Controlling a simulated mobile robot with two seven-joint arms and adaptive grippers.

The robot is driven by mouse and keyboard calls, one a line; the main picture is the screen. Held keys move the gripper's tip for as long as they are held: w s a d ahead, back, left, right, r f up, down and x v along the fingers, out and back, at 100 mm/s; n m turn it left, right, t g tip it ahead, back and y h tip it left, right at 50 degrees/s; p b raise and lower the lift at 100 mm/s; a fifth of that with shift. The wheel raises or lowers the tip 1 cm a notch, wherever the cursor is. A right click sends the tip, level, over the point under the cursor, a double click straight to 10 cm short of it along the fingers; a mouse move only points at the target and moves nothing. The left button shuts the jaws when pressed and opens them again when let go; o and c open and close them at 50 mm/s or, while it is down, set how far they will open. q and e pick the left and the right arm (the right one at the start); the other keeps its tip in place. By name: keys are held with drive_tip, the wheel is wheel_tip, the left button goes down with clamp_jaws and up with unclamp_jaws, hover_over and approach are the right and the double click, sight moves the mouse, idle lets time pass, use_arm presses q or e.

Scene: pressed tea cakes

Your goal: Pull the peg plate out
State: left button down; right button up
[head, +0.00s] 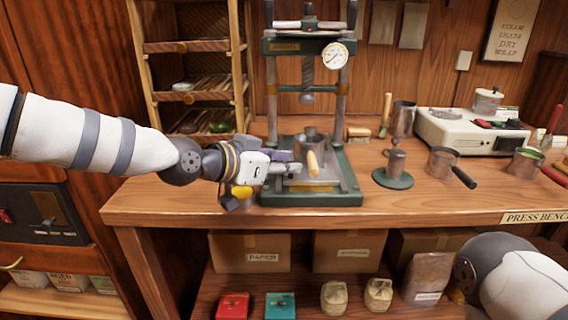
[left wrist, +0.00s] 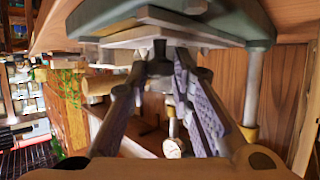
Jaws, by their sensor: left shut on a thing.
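The peg plate (head: 322,186) is a flat grey plate lying on the dark green base (head: 345,199) of the press. A grey metal mould (head: 311,142) with a pale wooden handle (head: 312,163) stands over it. My left gripper (head: 290,168) reaches in from the left at the plate's left side. In the left wrist view the plate (left wrist: 125,40) shows with a dark knob (left wrist: 160,60) at its near edge, and my left gripper (left wrist: 160,72) is shut on that knob. The fingers hide part of the plate's edge. My right gripper is out of view.
The press posts (head: 272,105) and screw (head: 308,92) rise behind the plate. The bench front is clear.

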use_arm(q)
drive_tip(key=shift+w+f, duration=0.1)
drive_tip(key=shift+w, duration=0.25)
drive_tip(key=c, duration=1.5)
unclamp_jaws()
drive_tip(key=shift+o, duration=0.2)
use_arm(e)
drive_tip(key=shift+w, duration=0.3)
use_arm(q)
drive_tip(key=v, duration=1.2)
